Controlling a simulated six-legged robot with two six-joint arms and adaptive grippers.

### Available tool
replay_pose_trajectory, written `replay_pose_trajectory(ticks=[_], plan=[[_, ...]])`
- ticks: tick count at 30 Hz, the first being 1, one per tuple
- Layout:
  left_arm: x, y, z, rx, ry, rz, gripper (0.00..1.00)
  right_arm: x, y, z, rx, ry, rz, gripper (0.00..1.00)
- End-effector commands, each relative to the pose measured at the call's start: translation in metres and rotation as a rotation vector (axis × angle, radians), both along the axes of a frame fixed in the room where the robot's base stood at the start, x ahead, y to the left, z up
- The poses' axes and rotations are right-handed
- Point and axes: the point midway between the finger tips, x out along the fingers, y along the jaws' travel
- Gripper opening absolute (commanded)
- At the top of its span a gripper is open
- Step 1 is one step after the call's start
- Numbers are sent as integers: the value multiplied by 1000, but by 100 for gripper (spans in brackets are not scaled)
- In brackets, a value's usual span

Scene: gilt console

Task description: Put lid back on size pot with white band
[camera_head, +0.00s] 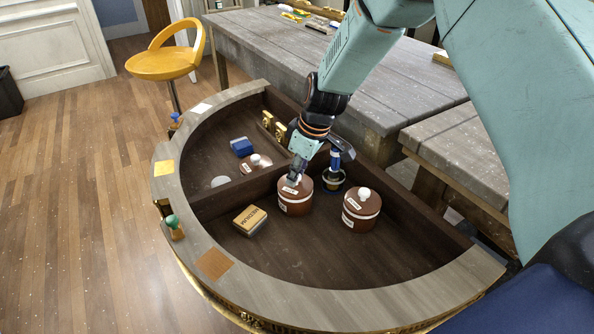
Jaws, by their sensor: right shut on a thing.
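A round brown pot with a white band (295,206) stands in the front compartment of the curved console, near the divider. My right gripper (293,180) comes down from above, its fingertips at the top of this pot. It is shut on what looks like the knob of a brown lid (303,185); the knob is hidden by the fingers. The lid appears at the pot's rim, but I cannot tell whether it is fully seated. A second brown banded pot (361,219) with a white-knobbed lid stands to the right. My left gripper is not in view.
A brown lid-like piece with a white knob (261,160) and a blue box (242,147) lie behind the divider. A blue-handled tool (336,162) stands close right of the gripper. A tan labelled box (249,218) lies left. The front compartment floor (310,262) is clear.

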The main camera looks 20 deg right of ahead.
Motion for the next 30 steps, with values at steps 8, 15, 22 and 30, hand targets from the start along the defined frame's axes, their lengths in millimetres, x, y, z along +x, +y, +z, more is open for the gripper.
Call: replay_pose_trajectory(ticks=[8,15,22,30], plan=[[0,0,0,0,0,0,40,0,0,0,0,0,0,0],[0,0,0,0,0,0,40,0,0,0,0,0,0,44],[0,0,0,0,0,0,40,0,0,0,0,0,1,50],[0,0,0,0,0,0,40,0,0,0,0,0,1,68]])
